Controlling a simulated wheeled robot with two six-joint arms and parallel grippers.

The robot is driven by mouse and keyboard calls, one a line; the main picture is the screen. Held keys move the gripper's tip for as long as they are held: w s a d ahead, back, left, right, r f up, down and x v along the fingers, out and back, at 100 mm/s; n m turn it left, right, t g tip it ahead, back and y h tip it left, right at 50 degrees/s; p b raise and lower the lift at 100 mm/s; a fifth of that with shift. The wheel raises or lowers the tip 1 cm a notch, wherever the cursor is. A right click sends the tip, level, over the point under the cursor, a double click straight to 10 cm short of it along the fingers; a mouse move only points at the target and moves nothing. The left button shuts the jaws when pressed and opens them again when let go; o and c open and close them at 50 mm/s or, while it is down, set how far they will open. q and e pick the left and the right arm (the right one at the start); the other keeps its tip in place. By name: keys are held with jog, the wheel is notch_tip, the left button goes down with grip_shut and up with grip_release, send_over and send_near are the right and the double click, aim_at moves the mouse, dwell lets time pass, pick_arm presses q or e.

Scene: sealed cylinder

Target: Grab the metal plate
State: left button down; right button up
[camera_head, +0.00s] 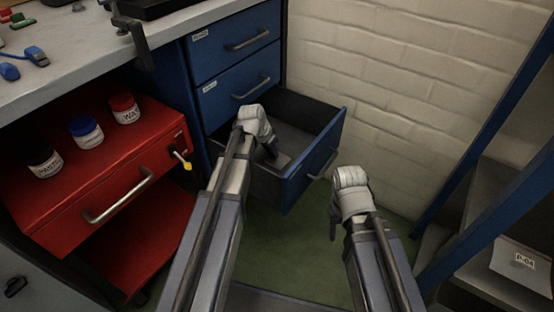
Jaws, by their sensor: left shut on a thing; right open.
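A blue drawer (318,158) at the bottom of the blue cabinet stands pulled open. My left gripper (271,150) reaches down into it and is shut on a flat grey piece (279,162), which looks like the metal plate. My gripper and arm hide part of this piece, and its edges blend into the dark drawer floor. My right gripper (336,224) is open and empty, to the right of the drawer and in front of it.
A red tool cart (95,175) with several lidded jars stands at the left, under a grey workbench (75,50). A white brick wall (400,80) lies behind. A blue-framed shelf (480,170) with a labelled box (520,268) stands at the right. Green floor (290,255) is clear between my arms.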

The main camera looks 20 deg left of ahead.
pick_arm(q)
jog(key=shift+r, duration=0.15)
notch_tip(320, 180, up, 10)
jog(key=p, duration=1)
